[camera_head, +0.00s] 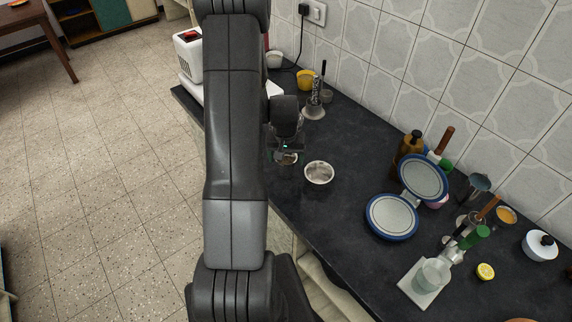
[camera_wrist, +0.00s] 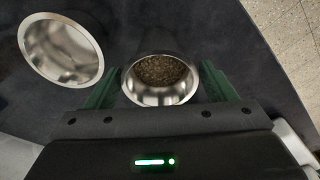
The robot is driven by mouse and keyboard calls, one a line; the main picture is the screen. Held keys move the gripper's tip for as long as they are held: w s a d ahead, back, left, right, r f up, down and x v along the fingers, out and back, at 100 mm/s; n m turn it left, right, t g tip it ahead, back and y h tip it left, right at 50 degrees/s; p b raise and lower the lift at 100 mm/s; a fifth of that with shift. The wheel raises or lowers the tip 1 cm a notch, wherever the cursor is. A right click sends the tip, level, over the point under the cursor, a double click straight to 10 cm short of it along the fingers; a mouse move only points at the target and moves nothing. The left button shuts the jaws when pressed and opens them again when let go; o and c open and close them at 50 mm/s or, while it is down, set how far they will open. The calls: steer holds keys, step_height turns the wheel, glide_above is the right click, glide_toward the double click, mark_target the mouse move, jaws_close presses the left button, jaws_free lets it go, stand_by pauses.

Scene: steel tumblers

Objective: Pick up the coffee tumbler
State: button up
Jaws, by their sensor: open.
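The coffee tumbler (camera_wrist: 160,96) is a steel cup with dark brown grounds inside. In the wrist view it sits between the two green fingers of my gripper (camera_wrist: 160,74), one on each side. The fingers are open, and I cannot tell whether either touches the steel. In the head view the coffee tumbler (camera_head: 287,160) stands on the dark counter, partly hidden under my gripper (camera_head: 286,150). A second steel tumbler (camera_wrist: 62,50), which looks empty, stands close beside it; it also shows in the head view (camera_head: 319,173).
The dark counter (camera_head: 300,210) runs along a tiled wall. Blue-rimmed plates (camera_head: 393,216), a glass on a white board (camera_head: 433,273) and bottles stand to the right. A yellow cup (camera_head: 306,80) and a metal stand (camera_head: 314,108) are behind. Counter in front of the second tumbler is clear.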

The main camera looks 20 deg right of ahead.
steer(key=shift+f, duration=0.1)
steer(key=c, duration=1.1)
steer(key=shift+c, duration=0.2)
